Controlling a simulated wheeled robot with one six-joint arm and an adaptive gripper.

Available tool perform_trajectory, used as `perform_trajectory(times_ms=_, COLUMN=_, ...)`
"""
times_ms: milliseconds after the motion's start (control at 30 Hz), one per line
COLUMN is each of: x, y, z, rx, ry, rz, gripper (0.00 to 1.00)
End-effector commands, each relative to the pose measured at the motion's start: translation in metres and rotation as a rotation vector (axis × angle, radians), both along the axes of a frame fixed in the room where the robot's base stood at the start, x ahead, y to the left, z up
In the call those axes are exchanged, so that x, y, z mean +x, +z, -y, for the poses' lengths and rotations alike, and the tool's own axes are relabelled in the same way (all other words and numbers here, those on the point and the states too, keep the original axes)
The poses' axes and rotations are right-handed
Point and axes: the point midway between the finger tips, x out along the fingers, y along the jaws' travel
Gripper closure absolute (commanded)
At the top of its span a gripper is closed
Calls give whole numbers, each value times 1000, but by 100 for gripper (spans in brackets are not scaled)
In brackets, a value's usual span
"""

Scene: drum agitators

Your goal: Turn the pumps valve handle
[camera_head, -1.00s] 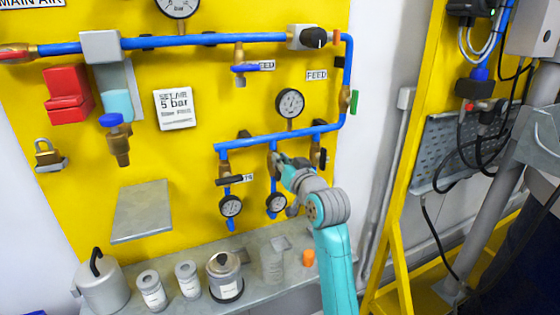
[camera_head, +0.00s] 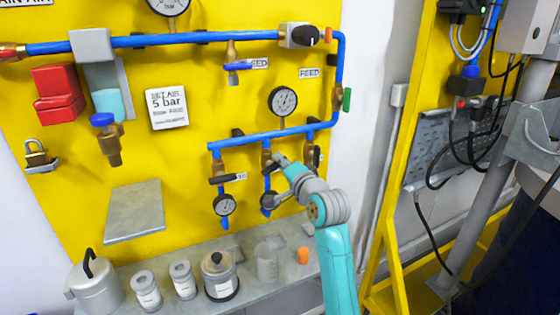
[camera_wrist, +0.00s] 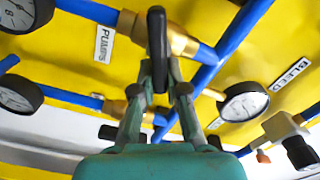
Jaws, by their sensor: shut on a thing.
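The pumps valve has a black lever handle (camera_wrist: 157,40) and a brass body (camera_wrist: 183,42). It stands by the "PUMPS" label (camera_wrist: 104,43) in the wrist view. In the head view its brass body (camera_head: 266,158) sits on the middle branch below the blue pipe. My gripper (camera_wrist: 161,75) has its two fingers closed on the lever, one on each side. The lever's far end sticks out past the fingertips. In the head view my gripper (camera_head: 277,163) is at this valve and hides most of the handle.
A neighbouring valve (camera_head: 221,168) with a gauge (camera_head: 224,205) is close to the left. Another brass valve (camera_head: 311,153) is close to the right. A blue pipe (camera_head: 270,137) runs just above. A grey shelf (camera_head: 195,300) with cans and a beaker lies below.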

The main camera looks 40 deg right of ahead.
Motion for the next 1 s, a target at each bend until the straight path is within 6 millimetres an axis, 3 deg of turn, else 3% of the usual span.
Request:
perform_trajectory(times_ms=500, x=-1, y=-10, z=2, rx=346, ry=1, rz=98, gripper=100)
perform_trajectory(times_ms=1000, x=-1, y=-13, z=2, rx=423, ry=-1, rz=120, gripper=100)
